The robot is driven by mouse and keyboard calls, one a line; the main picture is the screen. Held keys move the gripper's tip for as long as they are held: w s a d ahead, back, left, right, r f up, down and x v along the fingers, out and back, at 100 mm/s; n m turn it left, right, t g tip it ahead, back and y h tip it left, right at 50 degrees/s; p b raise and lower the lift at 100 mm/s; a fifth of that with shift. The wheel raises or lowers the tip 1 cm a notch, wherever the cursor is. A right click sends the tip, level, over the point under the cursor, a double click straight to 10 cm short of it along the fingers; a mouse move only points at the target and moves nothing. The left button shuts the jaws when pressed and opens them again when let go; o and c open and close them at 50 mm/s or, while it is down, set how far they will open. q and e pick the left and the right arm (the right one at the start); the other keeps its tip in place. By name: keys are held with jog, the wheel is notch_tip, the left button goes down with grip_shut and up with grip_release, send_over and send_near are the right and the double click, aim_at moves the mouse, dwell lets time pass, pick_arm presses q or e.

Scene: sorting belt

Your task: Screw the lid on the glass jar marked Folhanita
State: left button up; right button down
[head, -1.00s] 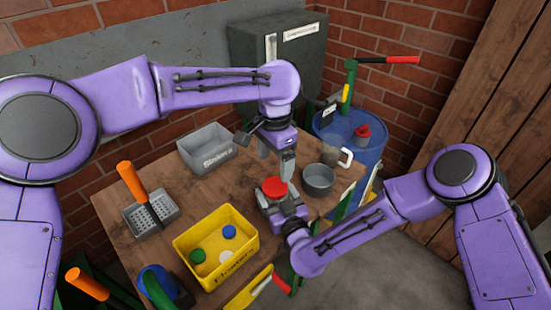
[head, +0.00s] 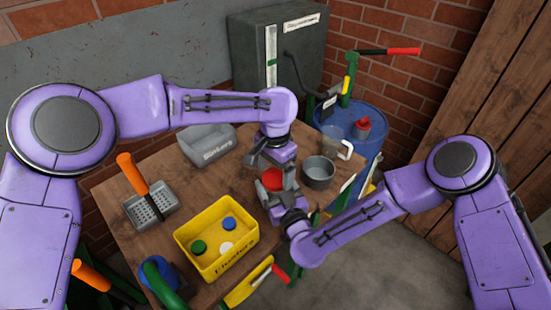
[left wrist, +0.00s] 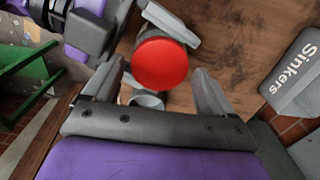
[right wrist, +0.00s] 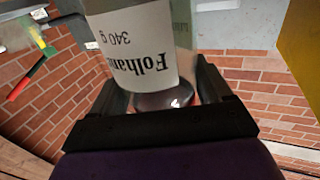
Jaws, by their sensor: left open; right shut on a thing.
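The glass jar (right wrist: 135,50), with a white label reading "Folhan…" and "340 g", stands in my right gripper (head: 274,192). The right gripper is shut on it near the right side of the table; its fingers flank the jar in the left wrist view. The red lid (head: 272,180) sits at the top of the jar and shows as a full red disc (left wrist: 160,63) in the left wrist view. I cannot tell how tightly it sits. My left gripper (left wrist: 160,78) is open just above, its fingers on either side of the lid, apart from it.
A yellow Floaters bin (head: 182,238) holds several discs. A grey Sinkers bin (head: 207,155) stands at the back, with a grey round pot (head: 318,174) and a clear jug (head: 334,142) at right. A grater-like tray (head: 150,212) is at left.

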pick_arm(q)
jog(key=shift+f, duration=0.6)
jog(key=c, duration=1)
jog(key=shift+m, duration=1)
jog(key=o, duration=1.2)
jog(key=shift+r, duration=0.1)
